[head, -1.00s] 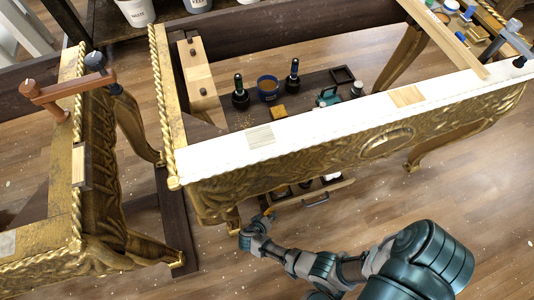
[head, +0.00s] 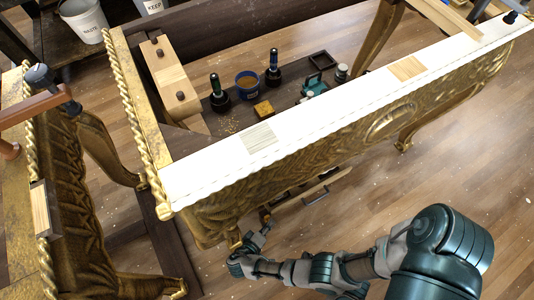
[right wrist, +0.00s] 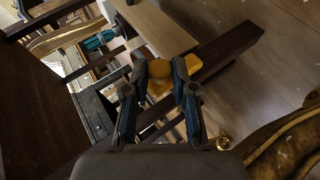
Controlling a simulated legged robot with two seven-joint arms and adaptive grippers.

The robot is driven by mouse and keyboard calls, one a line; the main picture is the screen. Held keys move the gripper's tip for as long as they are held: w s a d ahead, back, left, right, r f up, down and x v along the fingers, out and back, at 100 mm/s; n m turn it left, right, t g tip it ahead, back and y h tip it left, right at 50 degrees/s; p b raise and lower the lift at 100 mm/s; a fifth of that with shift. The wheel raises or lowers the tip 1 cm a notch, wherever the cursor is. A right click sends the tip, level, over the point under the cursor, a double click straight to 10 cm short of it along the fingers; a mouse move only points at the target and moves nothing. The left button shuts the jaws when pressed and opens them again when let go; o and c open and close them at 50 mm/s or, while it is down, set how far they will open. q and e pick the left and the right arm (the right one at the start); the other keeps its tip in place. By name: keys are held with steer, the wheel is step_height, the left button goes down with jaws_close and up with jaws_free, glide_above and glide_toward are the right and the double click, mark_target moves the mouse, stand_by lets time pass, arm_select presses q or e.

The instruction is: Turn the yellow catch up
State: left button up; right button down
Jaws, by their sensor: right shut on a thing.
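The yellow catch (right wrist: 160,72) shows in the right wrist view as a rounded yellow-orange piece between my fingertips, with a further yellow part (right wrist: 188,64) just to its right. My right gripper (right wrist: 160,88) is shut on it, one dark finger on each side. In the head view my right gripper (head: 262,227) is low in front of the gilt console (head: 245,195), near its lower left front corner. A small orange bit of the catch (head: 264,214) shows just beyond the fingers there; most of it is hidden. My left gripper is in neither current view.
The console's white top edge (head: 330,107) runs above my right arm. A drawer-like panel with a dark handle (head: 316,197) is right of the gripper. Floor is clear at lower right.

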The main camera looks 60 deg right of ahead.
steer(key=c, duration=0.9)
jaws_free()
steer(key=shift+a+f, duration=0.15)
steer(key=shift+a, duration=0.05)
steer(key=shift+c, duration=0.2)
steer(key=s+v, duration=0.1)
steer(key=v, duration=1.1)
steer(key=shift+w, duration=0.5)
